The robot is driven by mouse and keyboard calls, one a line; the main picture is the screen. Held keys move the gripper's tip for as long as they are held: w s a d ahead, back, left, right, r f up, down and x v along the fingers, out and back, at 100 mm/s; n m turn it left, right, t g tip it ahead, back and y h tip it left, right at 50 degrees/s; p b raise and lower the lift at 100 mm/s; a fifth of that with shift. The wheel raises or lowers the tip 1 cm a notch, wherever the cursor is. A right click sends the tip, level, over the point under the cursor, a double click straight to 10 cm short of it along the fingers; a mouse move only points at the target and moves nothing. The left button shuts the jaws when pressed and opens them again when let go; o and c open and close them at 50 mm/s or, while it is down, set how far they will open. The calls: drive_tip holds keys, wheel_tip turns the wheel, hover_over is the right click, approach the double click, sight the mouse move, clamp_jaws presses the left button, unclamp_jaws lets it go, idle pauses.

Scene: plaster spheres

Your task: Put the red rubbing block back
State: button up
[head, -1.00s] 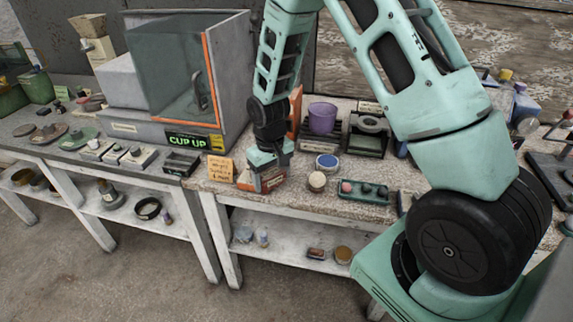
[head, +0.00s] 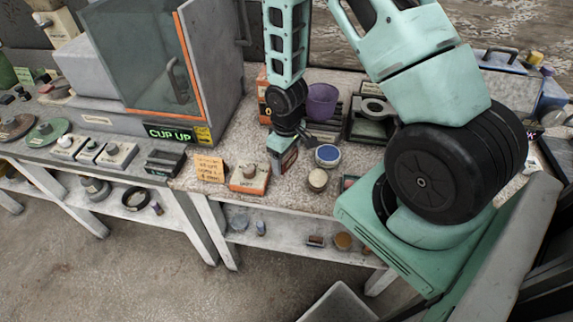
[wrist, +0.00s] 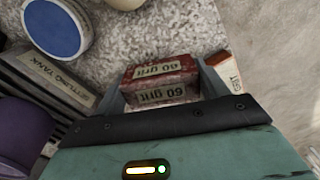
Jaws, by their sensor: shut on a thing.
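The red rubbing block (wrist: 160,83), marked "60 grit", sits between the two fingers of my gripper (wrist: 162,88) in the wrist view. My gripper is shut on it. In the head view, my gripper (head: 283,160) is over the front part of the bench, just right of an orange and white box with a knob (head: 249,179). The block is mostly hidden by the fingers there. In the wrist view, a red piece with a "GRIT" label (wrist: 224,70) shows beyond the right finger.
A blue-topped round tin (head: 327,155) and a pale round-topped jar (head: 317,180) stand close right of my gripper. A purple pot (head: 321,101) is behind. A handwritten orange card (head: 210,169) stands left of the box. The bench's front edge is near.

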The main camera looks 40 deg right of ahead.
sight(286, 167)
drive_tip(key=shift+f+p, duration=0.4)
drive_tip(key=shift+f, duration=1.65)
drive_tip(key=shift+f, duration=0.2)
drive_tip(key=o, duration=1)
drive_tip(key=shift+r, duration=0.15)
